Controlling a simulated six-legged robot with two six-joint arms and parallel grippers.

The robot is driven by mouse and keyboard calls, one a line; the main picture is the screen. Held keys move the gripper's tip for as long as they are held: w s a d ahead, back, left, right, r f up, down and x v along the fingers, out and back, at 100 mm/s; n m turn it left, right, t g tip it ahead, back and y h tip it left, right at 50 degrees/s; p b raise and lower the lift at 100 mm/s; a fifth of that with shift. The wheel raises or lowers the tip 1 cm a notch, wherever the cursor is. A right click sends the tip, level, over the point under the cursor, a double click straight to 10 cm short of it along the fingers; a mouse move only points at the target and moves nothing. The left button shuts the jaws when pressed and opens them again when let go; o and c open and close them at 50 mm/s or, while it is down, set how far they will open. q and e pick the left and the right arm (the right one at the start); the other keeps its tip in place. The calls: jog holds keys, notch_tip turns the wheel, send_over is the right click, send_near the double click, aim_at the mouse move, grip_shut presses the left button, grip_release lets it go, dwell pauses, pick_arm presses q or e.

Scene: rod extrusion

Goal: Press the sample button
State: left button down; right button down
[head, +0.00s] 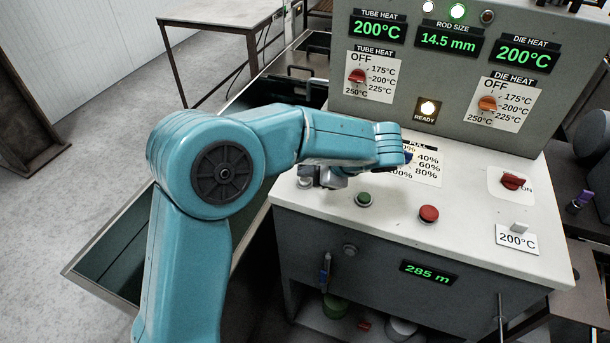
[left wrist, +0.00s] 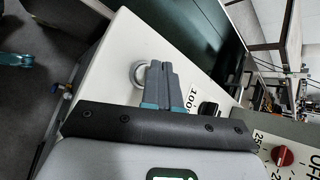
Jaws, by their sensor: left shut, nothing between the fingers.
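A round pale button (head: 305,183) sits at the left end of the console's white top. In the left wrist view the pale round button (left wrist: 138,74) is right beside my fingertips, partly covered by them; I cannot tell whether they touch it. My left gripper (head: 322,178) is low over that end of the top, partly hidden by my own wrist. In the left wrist view its grey fingers (left wrist: 161,68) are together and empty. A green button (head: 364,199) and a red button (head: 429,213) stand to the right. No sample label is readable. My right gripper is out of view.
A pull dial plate (head: 427,172) is partly hidden behind my wrist. A red switch (head: 512,181) is at the right. The upright panel (head: 400,128) holds heat knobs and green displays. A dark trough (head: 125,240) runs left of the console.

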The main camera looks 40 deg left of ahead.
pick_arm(q)
jog(key=shift+r, duration=0.4)
